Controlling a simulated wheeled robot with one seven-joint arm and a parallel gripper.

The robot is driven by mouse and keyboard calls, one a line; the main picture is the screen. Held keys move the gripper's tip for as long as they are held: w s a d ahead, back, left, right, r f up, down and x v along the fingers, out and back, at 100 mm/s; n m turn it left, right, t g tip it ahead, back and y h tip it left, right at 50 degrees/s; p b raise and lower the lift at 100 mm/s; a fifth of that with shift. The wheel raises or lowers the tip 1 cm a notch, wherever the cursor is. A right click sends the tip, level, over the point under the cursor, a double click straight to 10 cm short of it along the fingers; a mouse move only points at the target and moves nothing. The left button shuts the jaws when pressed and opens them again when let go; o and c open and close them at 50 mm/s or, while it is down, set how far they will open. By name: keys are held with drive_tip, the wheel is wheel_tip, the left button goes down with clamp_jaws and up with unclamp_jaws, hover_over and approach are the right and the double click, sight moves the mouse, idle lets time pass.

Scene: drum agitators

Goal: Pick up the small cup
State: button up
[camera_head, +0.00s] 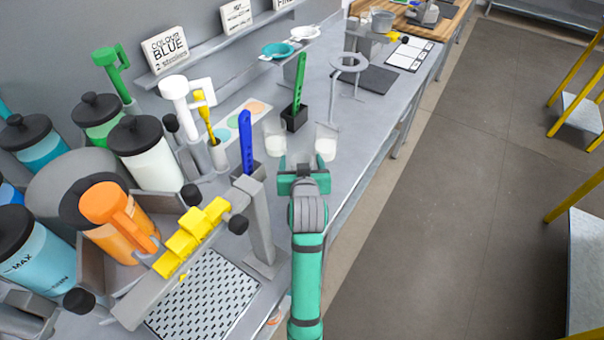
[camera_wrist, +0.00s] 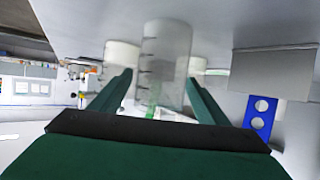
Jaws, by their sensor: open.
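My gripper (camera_head: 303,168), with teal fingers, is open over the front part of the grey bench in the head view. Two small clear cups stand just beyond it: a left cup (camera_head: 275,139) and a right cup (camera_head: 326,143), both with white at the bottom. In the wrist view, a clear cup (camera_wrist: 166,62) with dark graduation marks appears between my open fingers (camera_wrist: 160,92). I cannot tell whether it is fully between them or just past the tips. Two whitish round shapes show behind it, partly hidden.
A blue-handled tool (camera_head: 245,140) stands in a holder left of my gripper. A grey post (camera_head: 258,222) and yellow blocks (camera_head: 190,238) are nearer at left. A ring stand (camera_head: 349,63) is farther back. The bench edge is close on the right.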

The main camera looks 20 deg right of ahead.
drive_tip(key=shift+x, duration=0.9)
drive_tip(key=shift+c, duration=0.2)
drive_tip(key=c, duration=1.1)
drive_tip(key=shift+o, duration=0.2)
drive_tip(key=shift+r, duration=0.1)
